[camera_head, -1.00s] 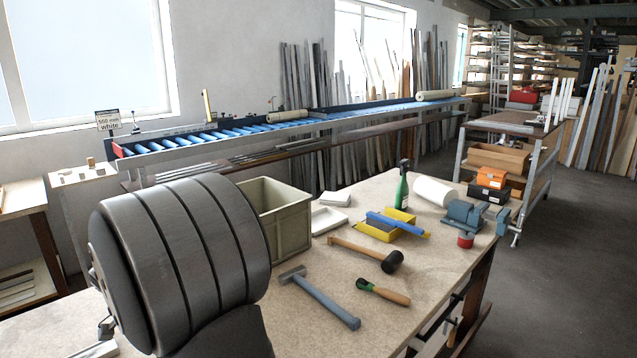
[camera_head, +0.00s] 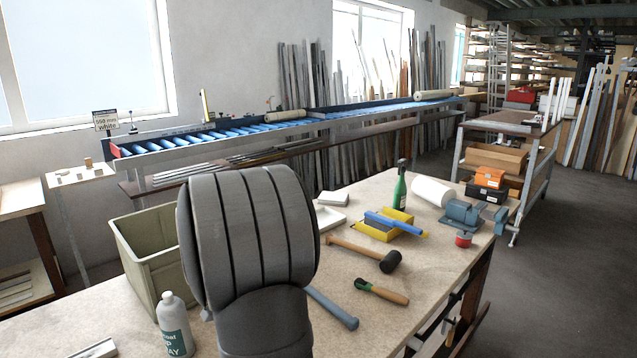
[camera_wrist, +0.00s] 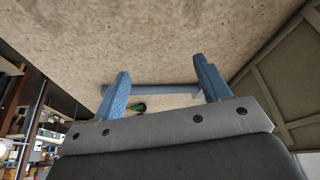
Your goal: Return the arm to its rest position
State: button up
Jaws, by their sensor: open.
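My gripper (camera_wrist: 160,88) shows in the wrist view with its two blue fingers spread apart and nothing held between them. Beyond the fingers lies the blue-grey handle of a hammer (camera_wrist: 150,90) on the workbench top (camera_wrist: 150,40). In the head view, my dark grey arm link stands in front of the bench and covers the hammer's head; part of the hammer's handle (camera_head: 332,307) shows to its right. The gripper itself does not show in the head view.
A grey-green crate (camera_head: 150,262) and a white bottle (camera_head: 174,325) stand left of my arm. The bench's front right is clear.

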jog(key=shift+n, duration=0.3)
jog(key=shift+w+d+f, duration=0.15)
jog(key=shift+w+d, duration=0.25)
jog(key=shift+d, duration=0.4)
jog(key=shift+w+d+f, duration=0.1)
jog(key=shift+w+d, duration=0.3)
jog(key=shift+d, duration=0.45)
jog(key=shift+w+d+f, duration=0.15)
jog(key=shift+w+d, duration=0.25)
jog(key=shift+d, duration=0.4)
jog(key=o, duration=0.7)
jog(key=s+a+r+n+g+y, duration=0.1)
jog(key=s+a+r+n, duration=0.2)
jog(key=s+a+n, duration=0.3)
jog(key=s+a+r+n+g, duration=0.2)
jog(key=s+a+r+n, duration=0.1)
jog(key=s+a, duration=0.55)
jog(key=s+a+r+n+g+y, duration=0.1)
jog(key=s+a+r+n, duration=0.35)
jog(key=s+a, duration=0.3)
jog(key=shift+n, duration=0.25)
jog(key=f, duration=1)
jog(key=shift+w+f, duration=0.25)
jog(key=shift+w, duration=0.1)
notch_tip(320, 180, up, 10)
jog(key=shift+r, duration=0.1)
